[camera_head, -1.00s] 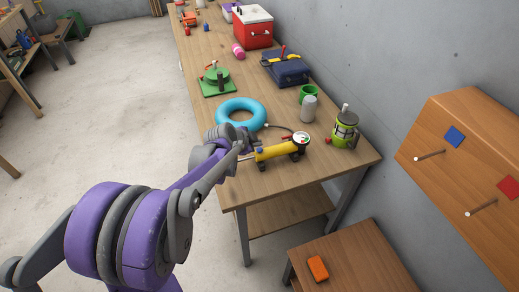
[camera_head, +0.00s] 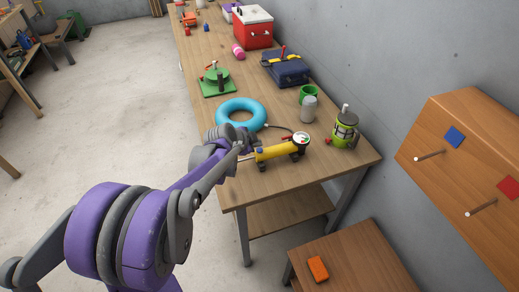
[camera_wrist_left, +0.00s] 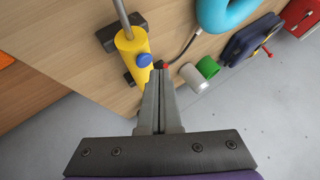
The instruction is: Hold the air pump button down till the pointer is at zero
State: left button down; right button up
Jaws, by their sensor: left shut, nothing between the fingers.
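The yellow air pump (camera_head: 277,152) lies on the near end of the workbench, with a round white gauge (camera_head: 301,138) at its right end. The gauge's pointer is too small to read. The pump barrel (camera_wrist_left: 131,44) also shows in the left wrist view, with a round blue button (camera_wrist_left: 145,60) on its side. My left gripper (camera_head: 244,149) is shut and empty at the pump's left end. In the wrist view its closed fingertips (camera_wrist_left: 159,76) appear just beside the button; I cannot tell whether they touch it. My right gripper is not in view.
A blue ring (camera_head: 241,114) lies behind the pump, with a black hose between them. A grey can (camera_head: 308,109), a green mug (camera_head: 308,92) and a green lantern (camera_head: 345,130) stand to the right. A small red object (camera_head: 328,141) lies beside the lantern.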

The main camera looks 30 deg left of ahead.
pick_arm(q)
jog(key=shift+f, duration=0.15)
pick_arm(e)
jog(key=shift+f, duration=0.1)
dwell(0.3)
pick_arm(q)
jog(key=shift+f, duration=0.3)
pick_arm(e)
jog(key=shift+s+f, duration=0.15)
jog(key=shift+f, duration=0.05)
pick_arm(q)
jog(key=shift+f+b, duration=0.4)
jog(key=shift+b, duration=0.15)
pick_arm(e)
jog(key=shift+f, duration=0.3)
pick_arm(q)
jog(key=shift+r, duration=0.15)
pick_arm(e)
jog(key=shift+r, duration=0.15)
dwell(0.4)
pick_arm(q)
jog(key=shift+r+p, duration=0.6)
jog(key=shift+r, duration=0.05)
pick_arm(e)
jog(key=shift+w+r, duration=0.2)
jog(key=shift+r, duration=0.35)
